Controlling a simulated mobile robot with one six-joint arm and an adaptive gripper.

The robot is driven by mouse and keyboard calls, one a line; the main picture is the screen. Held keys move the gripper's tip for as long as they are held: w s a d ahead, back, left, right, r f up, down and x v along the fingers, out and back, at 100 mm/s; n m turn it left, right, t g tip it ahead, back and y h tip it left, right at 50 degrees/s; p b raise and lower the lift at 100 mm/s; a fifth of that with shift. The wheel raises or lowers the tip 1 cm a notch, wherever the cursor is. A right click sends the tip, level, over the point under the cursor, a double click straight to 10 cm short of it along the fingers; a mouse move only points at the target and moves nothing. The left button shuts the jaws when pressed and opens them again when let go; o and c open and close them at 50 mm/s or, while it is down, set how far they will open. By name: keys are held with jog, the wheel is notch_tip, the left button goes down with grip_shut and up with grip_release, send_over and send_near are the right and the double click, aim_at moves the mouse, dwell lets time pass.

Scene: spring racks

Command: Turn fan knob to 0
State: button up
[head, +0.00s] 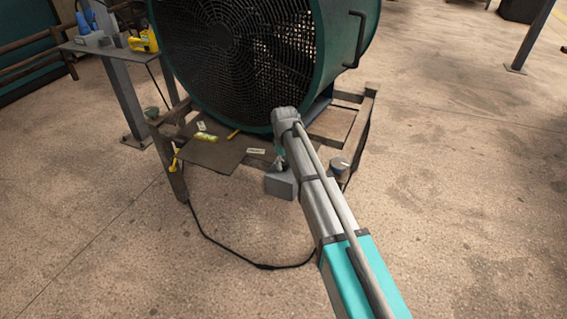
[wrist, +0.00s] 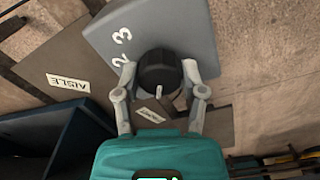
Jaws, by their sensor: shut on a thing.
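The black round fan knob (wrist: 158,68) sits on a grey box (wrist: 100,36), whose face shows the printed numerals 2 and 3. A small pale mark shows at the knob's lower edge in the wrist view. My gripper (wrist: 158,78) is shut on the knob, one finger on each side. In the head view the grey box (head: 281,187) is at the front of the fan's stand, with my gripper (head: 281,162) just above it; the knob is hidden there. The numeral 0 is not visible. The large green fan (head: 235,50) stands behind.
A dark board (head: 212,152) with small labels and yellow items lies on the wooden stand, left of the grey box. A round grey-blue item (head: 339,165) is to the right. A black cable (head: 235,255) runs across the floor. A side table (head: 90,45) stands at upper left. The right floor is open.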

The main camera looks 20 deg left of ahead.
jog(key=o, duration=1.2)
jog(key=shift+c, duration=0.2)
